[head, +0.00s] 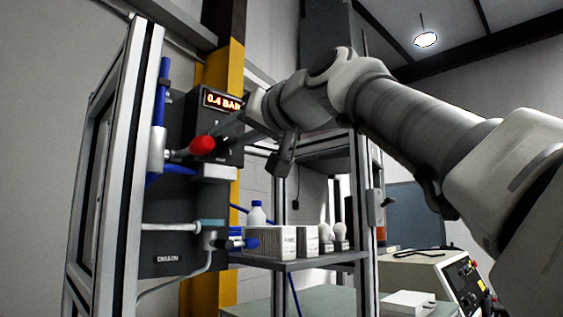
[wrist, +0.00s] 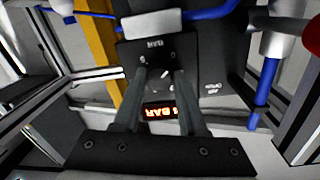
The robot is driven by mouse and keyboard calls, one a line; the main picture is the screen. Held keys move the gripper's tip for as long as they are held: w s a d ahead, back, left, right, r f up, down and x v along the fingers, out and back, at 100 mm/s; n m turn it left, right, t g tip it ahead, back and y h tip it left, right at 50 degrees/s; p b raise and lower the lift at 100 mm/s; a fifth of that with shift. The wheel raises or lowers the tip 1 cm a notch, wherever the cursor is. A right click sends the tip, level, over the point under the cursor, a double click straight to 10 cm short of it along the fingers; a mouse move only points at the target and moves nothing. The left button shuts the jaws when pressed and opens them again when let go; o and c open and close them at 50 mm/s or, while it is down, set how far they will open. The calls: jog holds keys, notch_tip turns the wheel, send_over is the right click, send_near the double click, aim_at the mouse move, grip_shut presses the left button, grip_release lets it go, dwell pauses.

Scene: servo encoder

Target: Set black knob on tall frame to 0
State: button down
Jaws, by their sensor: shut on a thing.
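The black knob (wrist: 158,73) is on the dark panel of the tall frame, between my gripper's fingertips; it is hard to tell from the black panel around it. White marks show on the panel near the fingertips. My gripper (wrist: 160,78) is shut on the knob, with one finger on each side. In the head view my gripper (head: 226,134) reaches the panel from the right, and the knob is hidden there. The lit display (head: 223,101) above reads 0.4 BAR; it also shows upside down in the wrist view (wrist: 160,112).
A red ball handle (head: 203,145) sticks out just left of my gripper. The aluminium frame post (head: 136,150) and a blue pipe (head: 161,92) stand at left. A shelf (head: 300,262) with white boxes (head: 268,241) and a bottle (head: 256,213) is below right.

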jog(key=shift+f+n, duration=0.1)
jog(key=shift+n, duration=0.3)
jog(key=shift+c, duration=2.3)
grip_release()
jog(key=b+v, duration=0.4)
jog(key=v, duration=1.3)
jog(key=shift+s+d, duration=0.15)
jog(key=shift+s, duration=0.05)
